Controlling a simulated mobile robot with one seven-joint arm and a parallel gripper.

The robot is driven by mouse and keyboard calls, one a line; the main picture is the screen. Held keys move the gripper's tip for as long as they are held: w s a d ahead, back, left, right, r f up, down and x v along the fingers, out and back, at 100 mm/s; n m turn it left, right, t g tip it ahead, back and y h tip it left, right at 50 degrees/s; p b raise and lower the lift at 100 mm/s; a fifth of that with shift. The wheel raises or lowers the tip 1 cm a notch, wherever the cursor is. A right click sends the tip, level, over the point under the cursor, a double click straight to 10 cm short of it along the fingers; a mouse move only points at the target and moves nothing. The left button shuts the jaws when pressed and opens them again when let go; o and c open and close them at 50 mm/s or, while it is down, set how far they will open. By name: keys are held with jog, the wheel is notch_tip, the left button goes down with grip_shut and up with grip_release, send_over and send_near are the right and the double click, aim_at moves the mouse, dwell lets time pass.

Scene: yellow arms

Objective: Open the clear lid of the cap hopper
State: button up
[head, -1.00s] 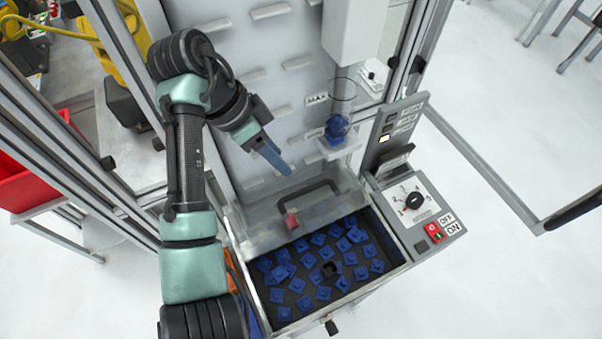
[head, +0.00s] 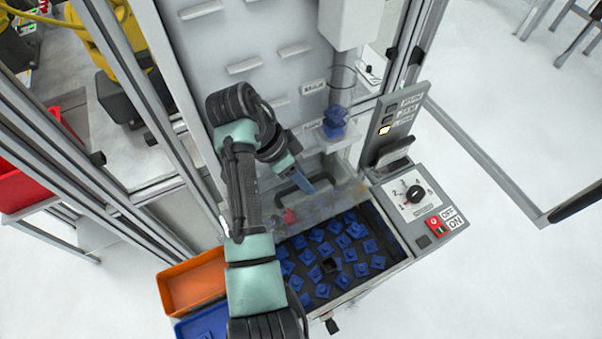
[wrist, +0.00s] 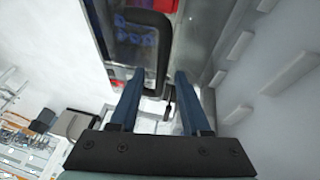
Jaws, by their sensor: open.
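The cap hopper (head: 398,258) is a grey-rimmed box with blue caps on a dark floor. Its clear lid (head: 338,199) shows as a see-through panel at the hopper's rear, seemingly tilted up against the back panel; its exact angle is hard to tell. The lid carries a black handle (head: 293,178) and a red piece (head: 289,215). My gripper (head: 309,188), with blue fingers, is at the handle's right part. In the wrist view, my gripper (wrist: 160,73) is open, and the black handle (wrist: 162,50) shows between and beyond the fingertips. Contact cannot be told.
A control panel (head: 425,205) with a dial and red and green buttons stands right of the hopper. A clear tube with blue caps (head: 335,122) is above it. An orange bin (head: 190,282) and a blue bin (head: 205,325) stand left. Metal posts flank the machine.

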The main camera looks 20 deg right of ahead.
grip_shut()
dwell(1.3)
